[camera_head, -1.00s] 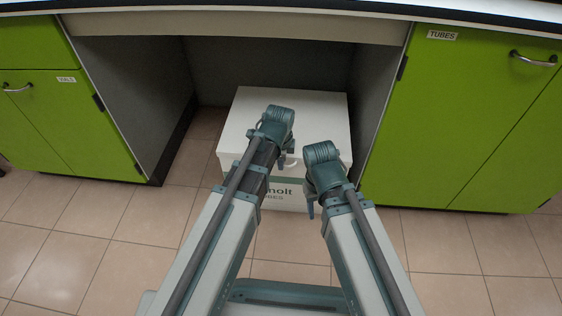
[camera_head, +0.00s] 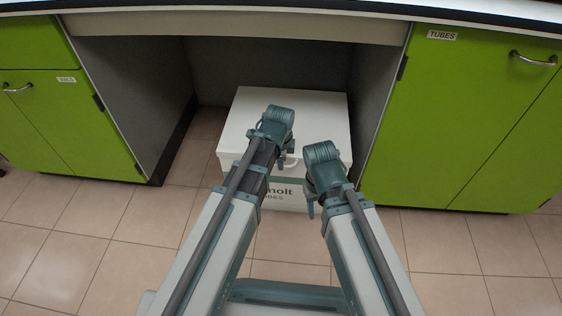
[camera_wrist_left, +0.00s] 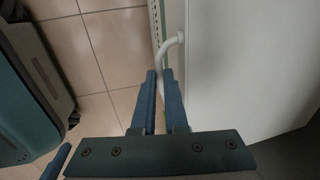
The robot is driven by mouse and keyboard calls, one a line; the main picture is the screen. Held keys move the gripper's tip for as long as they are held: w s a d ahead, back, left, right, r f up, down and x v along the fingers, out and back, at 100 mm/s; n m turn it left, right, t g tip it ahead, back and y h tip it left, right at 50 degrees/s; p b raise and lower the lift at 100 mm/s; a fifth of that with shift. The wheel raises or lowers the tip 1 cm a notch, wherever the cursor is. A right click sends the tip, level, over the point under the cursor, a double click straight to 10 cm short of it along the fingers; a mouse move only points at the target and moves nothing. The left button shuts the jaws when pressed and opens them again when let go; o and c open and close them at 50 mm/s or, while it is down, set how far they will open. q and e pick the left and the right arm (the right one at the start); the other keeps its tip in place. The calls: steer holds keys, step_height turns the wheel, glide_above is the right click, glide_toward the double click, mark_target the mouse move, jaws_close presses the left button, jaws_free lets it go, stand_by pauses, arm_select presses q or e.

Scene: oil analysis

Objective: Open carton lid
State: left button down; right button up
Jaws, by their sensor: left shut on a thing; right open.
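A white carton (camera_head: 315,115) with a closed lid stands on the floor under the bench. A small white handle (camera_wrist_left: 170,45) sticks out from the front edge of its lid (camera_wrist_left: 250,60). My left gripper (camera_wrist_left: 160,80) is shut on the handle, with one blue finger on each side of it. In the head view my left gripper (camera_head: 283,160) is at the carton's front edge, and my arm hides part of the lid and front. My right gripper (camera_head: 311,208) is open and empty, in front of the carton and to the right of the left gripper.
Green cabinets stand on the left (camera_head: 65,125) and right (camera_head: 455,130) of the knee space. The bench top (camera_head: 300,8) runs above the carton. Tiled floor (camera_head: 100,235) is clear on both sides of my arms.

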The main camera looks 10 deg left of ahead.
arm_select(q)
steer(key=w+r+p, duration=0.3)
steer(key=r+p, duration=0.6)
steer(key=w+r+p, duration=0.3)
steer(key=r+p, duration=0.7)
steer(key=shift+w+r, duration=0.25)
steer(key=shift+w, duration=0.05)
steer(key=shift+a, duration=0.1)
steer(key=c, duration=0.9)
jaws_free()
steer(key=shift+c, duration=0.2)
steer(key=shift+s+f, duration=0.1)
